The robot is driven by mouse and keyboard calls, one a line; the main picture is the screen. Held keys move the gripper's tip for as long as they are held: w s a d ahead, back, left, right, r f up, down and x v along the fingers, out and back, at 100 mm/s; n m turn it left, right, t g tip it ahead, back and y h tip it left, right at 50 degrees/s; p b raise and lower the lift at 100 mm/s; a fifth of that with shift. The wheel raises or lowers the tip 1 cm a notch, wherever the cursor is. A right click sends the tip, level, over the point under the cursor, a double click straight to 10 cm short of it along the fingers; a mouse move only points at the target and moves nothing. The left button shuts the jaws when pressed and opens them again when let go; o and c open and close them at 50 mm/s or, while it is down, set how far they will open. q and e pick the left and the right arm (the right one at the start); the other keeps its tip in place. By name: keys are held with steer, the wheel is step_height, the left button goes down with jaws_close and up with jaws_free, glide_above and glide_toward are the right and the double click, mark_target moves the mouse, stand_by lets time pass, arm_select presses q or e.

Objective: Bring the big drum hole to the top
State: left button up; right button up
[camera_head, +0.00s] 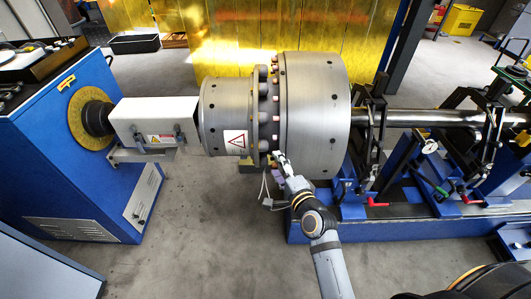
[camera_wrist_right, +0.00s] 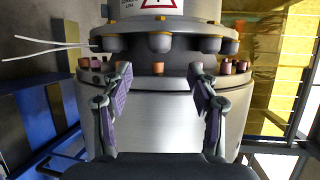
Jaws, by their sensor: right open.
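The big drum (camera_head: 316,118) is a wide grey metal cylinder lying horizontally in the middle of the head view. Small dark holes show on its upper surface, one near the right rim (camera_head: 338,60). I cannot tell which is the big drum hole. A bolted flange (camera_head: 261,105) joins it to the smaller drum (camera_head: 226,100) on the left. My right gripper (camera_head: 278,160) is at the lower front of the flange. In the right wrist view the open fingers (camera_wrist_right: 158,80) straddle a copper-coloured bolt (camera_wrist_right: 158,68), with the big drum (camera_wrist_right: 158,120) behind them. Contact is unclear. My left gripper is out of view.
A blue drive cabinet (camera_head: 60,140) stands left, joined to the smaller drum by a white box-like coupling (camera_head: 150,120). A steel shaft (camera_head: 425,117) runs right over blue supports with clamps and a dial gauge (camera_head: 430,147). Yellow panels (camera_head: 230,35) stand behind. Front floor (camera_head: 200,240) is clear.

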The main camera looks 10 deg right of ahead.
mark_target(266, 149)
steer(key=x, duration=1)
steer(key=shift+w+f+b, duration=0.1)
steer(key=shift+w+b, duration=0.1)
steer(key=shift+b, duration=0.1)
jaws_close()
